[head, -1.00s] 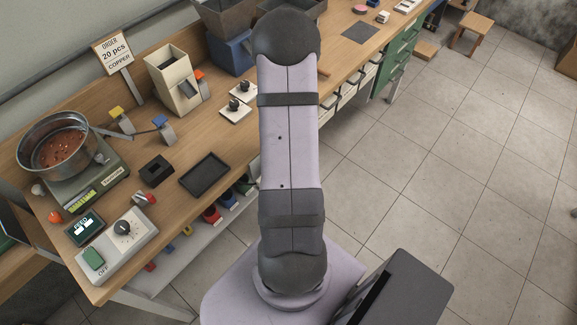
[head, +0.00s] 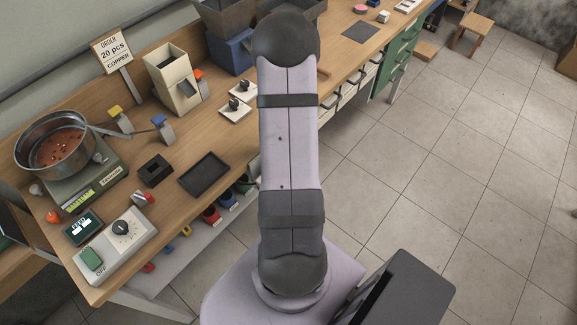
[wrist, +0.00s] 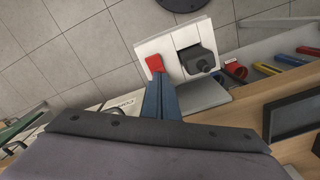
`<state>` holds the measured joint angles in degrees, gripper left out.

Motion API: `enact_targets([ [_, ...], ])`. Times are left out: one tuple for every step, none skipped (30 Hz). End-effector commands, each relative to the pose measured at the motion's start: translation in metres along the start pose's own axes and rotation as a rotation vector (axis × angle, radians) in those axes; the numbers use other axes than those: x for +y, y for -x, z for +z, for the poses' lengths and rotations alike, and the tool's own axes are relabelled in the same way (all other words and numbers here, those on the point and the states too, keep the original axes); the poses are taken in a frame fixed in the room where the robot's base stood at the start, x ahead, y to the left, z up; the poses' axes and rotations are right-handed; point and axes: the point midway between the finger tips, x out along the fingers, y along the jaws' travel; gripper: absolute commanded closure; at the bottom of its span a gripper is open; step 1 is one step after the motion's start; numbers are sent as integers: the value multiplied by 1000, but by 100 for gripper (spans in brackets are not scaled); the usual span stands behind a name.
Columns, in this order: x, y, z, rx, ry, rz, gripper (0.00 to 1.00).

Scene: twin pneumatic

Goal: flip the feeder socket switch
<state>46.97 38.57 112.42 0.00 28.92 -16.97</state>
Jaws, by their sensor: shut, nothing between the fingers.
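The feeder socket (wrist: 183,56) is a white plate in the wrist view, with a red rocker switch (wrist: 155,63) and a black plug (wrist: 197,60) in it. My gripper (wrist: 160,76) is shut and empty. Its blue-grey fingertips are right at the lower edge of the red switch. I cannot tell whether they touch it or which way the rocker is tilted. In the head view my arm covers the middle, and neither the gripper nor the socket can be seen.
The bench (head: 222,135) carries a metal bowl feeder (head: 20,150), a dial controller (head: 140,238) marked OFF and a black tray (head: 204,174). In the wrist view the bench edge and coloured bins (wrist: 265,69) lie right of the socket. Floor (head: 470,190) is open right of my arm.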

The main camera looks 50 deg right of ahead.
Motion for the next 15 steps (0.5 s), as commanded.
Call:
enact_targets([
  [0,-2,1,-2,0,0,100],
  [0,-2,1,-2,0,0,100],
  [0,-2,1,-2,0,0,100],
  [0,-2,1,-2,0,0,100],
  [0,-1,1,-2,0,0,100],
  [0,-1,1,-2,0,0,100],
  [0,0,1,-2,0,0,100],
  [0,1,1,-2,0,0,100],
  [0,2,1,-2,0,0,100],
  [0,4,1,-1,0,0,100],
  [0,6,1,-1,0,0,100],
  [0,8,1,-1,0,0,100],
  [0,10,0,-1,0,0,100],
  [0,12,1,-2,0,0,100],
  [0,15,1,-2,0,0,100],
])
